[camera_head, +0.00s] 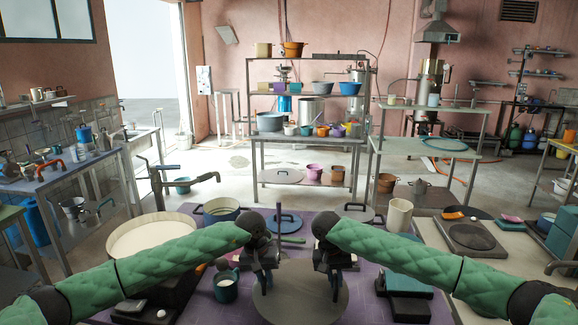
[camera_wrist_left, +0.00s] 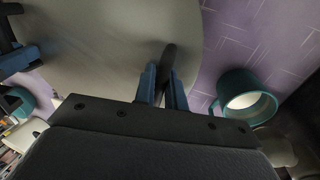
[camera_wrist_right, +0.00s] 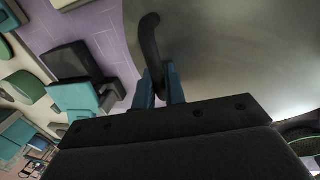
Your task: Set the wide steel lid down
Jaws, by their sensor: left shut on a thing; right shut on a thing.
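The wide steel lid (camera_head: 301,303), a flat grey disc, is at the front middle of the purple table (camera_head: 185,308). My left gripper (camera_head: 264,283) is shut on a dark handle at the lid's left side; this handle (camera_wrist_left: 169,54) shows between the fingers in the left wrist view. My right gripper (camera_head: 335,285) is shut on a dark curved handle (camera_wrist_right: 151,45) at the other side, seen in the right wrist view. The lid looks about level. I cannot tell whether it touches the tabletop or is held just above it.
A teal mug (camera_head: 226,290) stands close to the lid's left; it also shows in the left wrist view (camera_wrist_left: 246,98). Dark and teal boxes (camera_head: 408,284) lie to the right. A wide pan of pale liquid (camera_head: 150,236) stands back left. Another lid (camera_head: 284,223) lies behind my grippers.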

